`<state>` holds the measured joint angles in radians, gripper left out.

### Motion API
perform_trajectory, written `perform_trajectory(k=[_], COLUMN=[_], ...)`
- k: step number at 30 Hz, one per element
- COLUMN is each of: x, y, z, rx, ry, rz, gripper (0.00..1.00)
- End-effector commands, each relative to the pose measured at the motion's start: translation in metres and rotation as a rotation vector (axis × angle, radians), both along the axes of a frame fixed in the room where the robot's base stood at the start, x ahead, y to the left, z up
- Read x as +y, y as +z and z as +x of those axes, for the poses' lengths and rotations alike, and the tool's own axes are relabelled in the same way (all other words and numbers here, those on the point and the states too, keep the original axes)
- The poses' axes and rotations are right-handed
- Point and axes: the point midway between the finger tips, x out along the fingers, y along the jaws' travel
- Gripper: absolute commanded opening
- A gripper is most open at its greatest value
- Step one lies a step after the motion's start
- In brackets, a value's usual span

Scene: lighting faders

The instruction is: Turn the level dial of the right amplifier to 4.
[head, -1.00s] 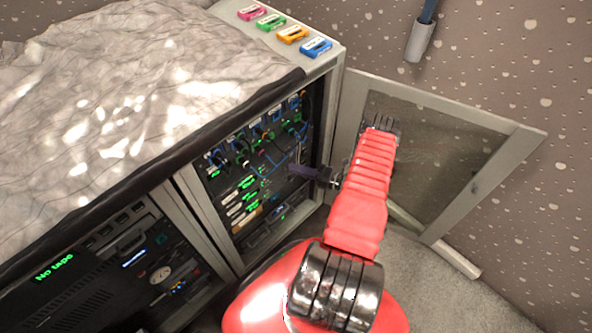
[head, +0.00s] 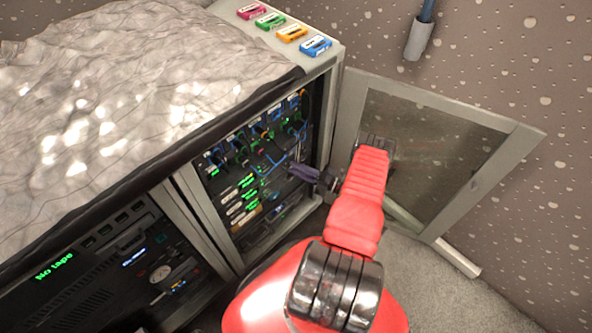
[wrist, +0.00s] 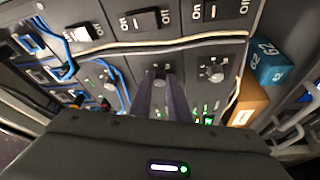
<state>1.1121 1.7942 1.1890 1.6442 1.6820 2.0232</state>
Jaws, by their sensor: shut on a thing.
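My gripper (head: 303,173) reaches into the open rack in the head view. In the wrist view my gripper (wrist: 162,86) has its two dark purple fingers shut around a small grey dial (wrist: 159,83) on a dark panel. The fingers hide much of this dial, and I cannot read its setting. A second grey dial (wrist: 212,73), with pale marks around it, sits to the right on a neighbouring panel, apart from the fingers. I cannot tell from the frames which panel is the right amplifier.
Black rocker switches (wrist: 146,20) sit above the dials, with a pale cable running between. Blue cables (wrist: 66,72) hang at the left. A blue box (wrist: 268,64) and an orange-brown box (wrist: 246,103) are at the right. The rack's glass door (head: 435,150) stands open beside my arm.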

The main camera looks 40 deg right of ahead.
Motion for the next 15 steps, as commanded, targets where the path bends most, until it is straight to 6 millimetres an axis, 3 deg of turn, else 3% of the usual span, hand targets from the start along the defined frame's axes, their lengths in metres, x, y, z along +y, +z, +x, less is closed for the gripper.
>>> perform_trajectory(k=[7, 8, 15], x=[-0.0013, -0.0013, -0.0005], y=[-0.0027, -0.0026, -0.0015], z=[-0.0003, -0.0003, -0.0001], rx=[0.008, 0.007, 0.004], ry=[-0.007, -0.006, -0.003], rz=[-0.003, -0.003, -0.003], gripper=[0.0, 0.18, 0.35])
